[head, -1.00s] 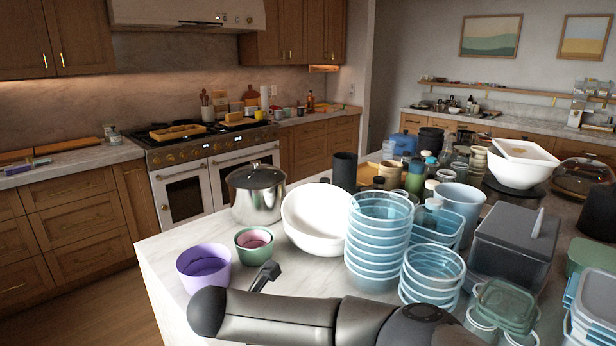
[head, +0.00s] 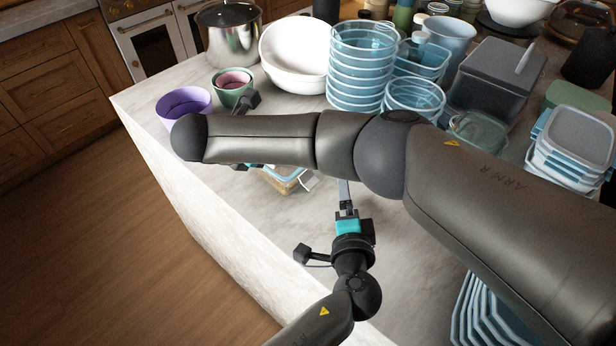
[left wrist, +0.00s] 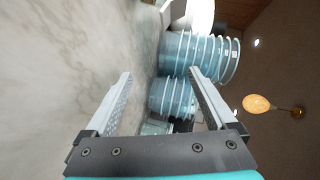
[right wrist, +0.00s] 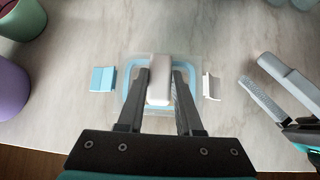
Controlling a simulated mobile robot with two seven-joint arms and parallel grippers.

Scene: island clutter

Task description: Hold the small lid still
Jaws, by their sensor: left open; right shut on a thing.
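The small lid (right wrist: 130,92) looks clear with a light-blue rim, lying over the counter in the right wrist view. A blue clip (right wrist: 103,79) stands out on its left and a white clip (right wrist: 211,87) on its right. My right gripper (right wrist: 161,75) is shut on a pale block-like piece (right wrist: 159,66) above the lid's middle; I cannot tell whether it is part of the lid. In the head view my right arm partly hides the lid (head: 290,179). My left gripper (head: 344,192) is open and empty, to the lid's right; its fingers also show in the left wrist view (left wrist: 160,73).
Stacked clear-blue containers (head: 358,70), a white bowl (head: 293,60), a purple bowl (head: 182,103) and a green bowl (head: 233,88) stand beyond my right arm. More stacked tubs (head: 492,312) are at the lower right. The counter's front edge (head: 190,220) runs along the left; marble around the lid is bare.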

